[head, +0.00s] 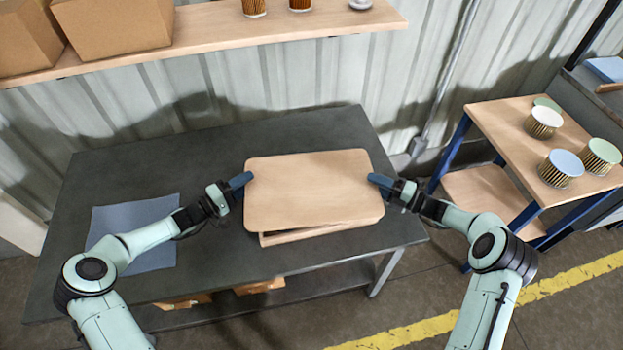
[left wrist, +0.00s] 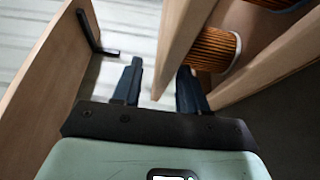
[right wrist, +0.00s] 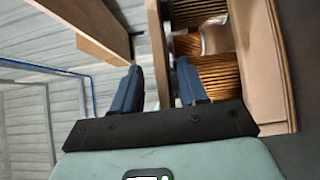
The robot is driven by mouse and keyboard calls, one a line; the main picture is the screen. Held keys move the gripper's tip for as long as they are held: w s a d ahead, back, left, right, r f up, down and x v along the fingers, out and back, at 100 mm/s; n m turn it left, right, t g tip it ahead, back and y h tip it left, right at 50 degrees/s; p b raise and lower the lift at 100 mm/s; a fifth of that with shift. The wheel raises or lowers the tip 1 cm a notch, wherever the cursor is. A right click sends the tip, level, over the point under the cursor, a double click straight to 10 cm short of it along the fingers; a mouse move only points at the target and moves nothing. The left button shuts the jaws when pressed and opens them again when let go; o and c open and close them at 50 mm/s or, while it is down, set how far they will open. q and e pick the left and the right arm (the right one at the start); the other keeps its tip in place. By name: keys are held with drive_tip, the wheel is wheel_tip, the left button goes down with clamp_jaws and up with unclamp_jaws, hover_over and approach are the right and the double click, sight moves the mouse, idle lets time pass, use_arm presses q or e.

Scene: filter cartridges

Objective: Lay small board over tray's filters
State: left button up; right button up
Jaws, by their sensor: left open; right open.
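The small board (head: 312,188), a flat wooden panel, lies over the tray (head: 320,232) on the dark table. The tray's front wall shows below the board's front edge. Filters with pleated brown sides show between board and tray in the left wrist view (left wrist: 213,48) and the right wrist view (right wrist: 220,75). The board appears to rest on their tops. My left gripper (head: 243,181) is open at the board's left edge, and my right gripper (head: 380,180) is open at its right edge. In each wrist view the board's edge runs between the open fingers. The board hides the filters from the head view.
A blue mat (head: 135,220) lies on the table's left. A wall shelf (head: 215,35) with boxes (head: 115,25) and filters runs behind and above. A wooden side table (head: 500,120) with several filters stands at the right. The dark table's back left is clear.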

drive_tip(key=shift+s+d, duration=0.1)
drive_tip(key=shift+s, duration=0.05)
use_arm(q)
drive_tip(key=v, duration=1.1)
drive_tip(key=shift+s+a, duration=0.15)
drive_tip(key=shift+a, duration=0.15)
use_arm(e)
drive_tip(key=v, duration=1.1)
drive_tip(key=shift+d, duration=0.35)
use_arm(q)
drive_tip(key=shift+f, duration=0.1)
use_arm(e)
drive_tip(key=shift+s+f, duration=0.1)
